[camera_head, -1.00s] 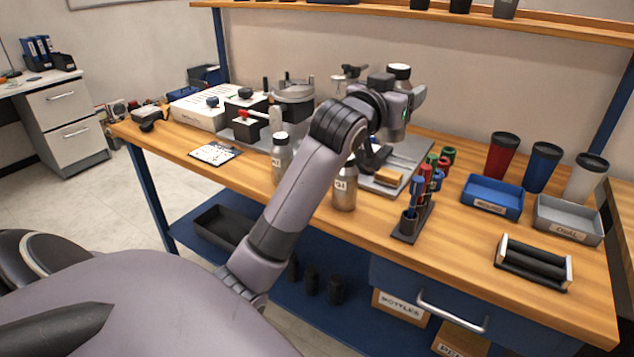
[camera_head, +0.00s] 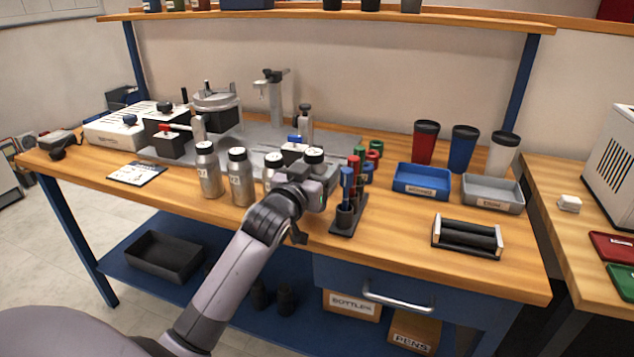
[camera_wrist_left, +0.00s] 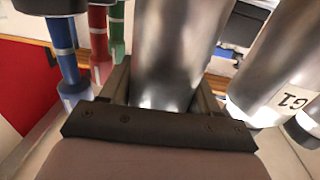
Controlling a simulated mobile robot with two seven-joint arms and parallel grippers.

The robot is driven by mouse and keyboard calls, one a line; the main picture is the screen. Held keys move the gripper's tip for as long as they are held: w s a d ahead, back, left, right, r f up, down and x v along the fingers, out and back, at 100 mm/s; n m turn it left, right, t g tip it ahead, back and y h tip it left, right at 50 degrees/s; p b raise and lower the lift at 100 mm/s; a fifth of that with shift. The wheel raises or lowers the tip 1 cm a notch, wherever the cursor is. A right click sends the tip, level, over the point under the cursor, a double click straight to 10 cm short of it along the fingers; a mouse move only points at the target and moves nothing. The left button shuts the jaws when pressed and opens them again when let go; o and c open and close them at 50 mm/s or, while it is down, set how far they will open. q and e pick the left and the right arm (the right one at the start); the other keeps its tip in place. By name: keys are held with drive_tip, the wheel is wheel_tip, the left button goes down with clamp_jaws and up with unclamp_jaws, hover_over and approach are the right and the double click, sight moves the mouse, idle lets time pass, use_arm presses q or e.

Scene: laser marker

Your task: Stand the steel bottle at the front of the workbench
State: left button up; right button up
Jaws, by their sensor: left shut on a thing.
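My left gripper (camera_head: 316,186) is shut on a steel bottle with a dark cap (camera_head: 314,156), near the front of the workbench (camera_head: 400,262). In the left wrist view the bottle (camera_wrist_left: 178,50) is upright between the fingers (camera_wrist_left: 165,98). The gripper hides its base, so I cannot tell whether it touches the bench. A second steel bottle (camera_head: 271,166) stands just left of it, partly hidden; its G1 label shows in the left wrist view (camera_wrist_left: 285,98). Two more steel bottles (camera_head: 240,180) (camera_head: 208,172) stand further left. My right gripper is not in view.
A pen stand (camera_head: 345,218) with coloured pens is close on the right of the gripper. Blue (camera_head: 421,194) and grey (camera_head: 492,203) trays and a black roller holder (camera_head: 467,248) are further right. The marking machine (camera_head: 275,100) stands behind. Bare wood lies along the front edge.

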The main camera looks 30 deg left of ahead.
use_arm(q)
drive_tip(key=shift+f, duration=1.15)
drive_tip(key=shift+f, duration=0.1)
drive_tip(key=o, duration=1.1)
drive_tip(key=shift+o, duration=0.2)
